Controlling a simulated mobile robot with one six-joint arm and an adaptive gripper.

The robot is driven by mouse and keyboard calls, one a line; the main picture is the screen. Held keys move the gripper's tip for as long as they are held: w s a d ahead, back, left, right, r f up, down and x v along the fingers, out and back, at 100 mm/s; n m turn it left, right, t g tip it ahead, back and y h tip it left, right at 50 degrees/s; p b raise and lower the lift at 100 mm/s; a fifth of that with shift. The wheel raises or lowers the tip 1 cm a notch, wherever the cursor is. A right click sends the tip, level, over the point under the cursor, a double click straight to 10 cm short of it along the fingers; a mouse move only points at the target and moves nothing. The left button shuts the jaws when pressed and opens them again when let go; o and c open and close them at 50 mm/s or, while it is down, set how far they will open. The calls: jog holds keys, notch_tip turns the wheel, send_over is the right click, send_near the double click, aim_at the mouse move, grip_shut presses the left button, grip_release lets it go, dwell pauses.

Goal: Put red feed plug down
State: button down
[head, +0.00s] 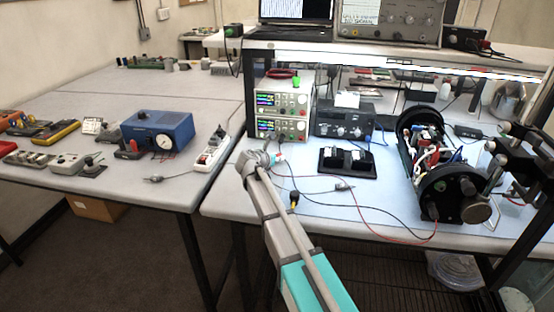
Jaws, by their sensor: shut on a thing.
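My gripper (273,157) is over the near left of the right-hand bench, just in front of the stacked power supply (282,112). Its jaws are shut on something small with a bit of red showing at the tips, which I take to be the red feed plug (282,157). The plug is mostly hidden, and I cannot tell whether it touches the bench. A thin red lead (312,192) runs along the bench to the right, towards the opened black cylinder (440,192).
A black tray with small parts (347,172) and a black instrument (330,123) stand right of my gripper. A dark plug with yellow (293,197) and a grey clip (343,187) lie nearby. A white power strip (211,153) lies left.

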jog(key=shift+f+b, duration=0.35)
jog(key=shift+f+b, duration=0.25)
jog(key=shift+b, duration=0.05)
jog(key=shift+c, duration=2.4)
grip_release()
jog(key=shift+r, duration=0.25)
jog(key=shift+r+p, duration=0.45)
jog(key=shift+p, duration=0.25)
jog(key=p+v, duration=0.4)
jog(key=v, duration=0.8)
jog(key=shift+f+p, duration=0.1)
jog(key=shift+p, duration=0.2)
